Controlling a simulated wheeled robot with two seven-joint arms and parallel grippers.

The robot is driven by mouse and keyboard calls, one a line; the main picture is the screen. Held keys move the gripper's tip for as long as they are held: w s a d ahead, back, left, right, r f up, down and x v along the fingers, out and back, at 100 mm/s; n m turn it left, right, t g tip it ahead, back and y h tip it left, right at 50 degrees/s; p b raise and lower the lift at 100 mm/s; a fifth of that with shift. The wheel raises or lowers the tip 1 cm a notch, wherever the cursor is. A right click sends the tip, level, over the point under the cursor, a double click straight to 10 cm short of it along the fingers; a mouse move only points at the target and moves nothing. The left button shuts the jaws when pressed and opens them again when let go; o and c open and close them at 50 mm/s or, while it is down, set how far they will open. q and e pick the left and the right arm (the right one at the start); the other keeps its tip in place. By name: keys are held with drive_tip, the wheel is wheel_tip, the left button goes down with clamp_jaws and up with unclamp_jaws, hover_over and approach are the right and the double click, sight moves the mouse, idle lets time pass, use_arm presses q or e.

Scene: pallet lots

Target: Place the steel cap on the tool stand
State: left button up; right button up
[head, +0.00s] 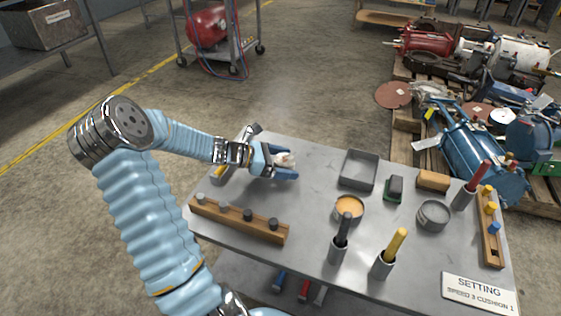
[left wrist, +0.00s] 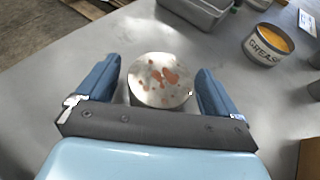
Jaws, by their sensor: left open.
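A round, pale metal piece with rust-brown spots, which looks like the steel cap, stands on the table between my left fingers in the left wrist view (left wrist: 160,80). In the head view it shows partly (head: 285,159) behind the gripper. My left gripper (head: 291,165) is open, with one finger on each side of the cap; I cannot tell whether either touches it. No tool stand is clearly labelled; a wooden block with several grey and dark pegs (head: 235,221) lies at the table's left front. My right gripper is not in view.
The metal table (head: 310,210) also bears a grey tray (head: 359,170), a grease tin (head: 349,210), an empty round tin (head: 433,216), upright handles in cups, and a peg rack (head: 490,235) at right. A setting sign (head: 480,293) lies at front right. Loaded pallets stand beyond.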

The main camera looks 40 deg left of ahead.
use_arm(q)
drive_tip(key=p+v, duration=0.1)
drive_tip(key=v, duration=1.1)
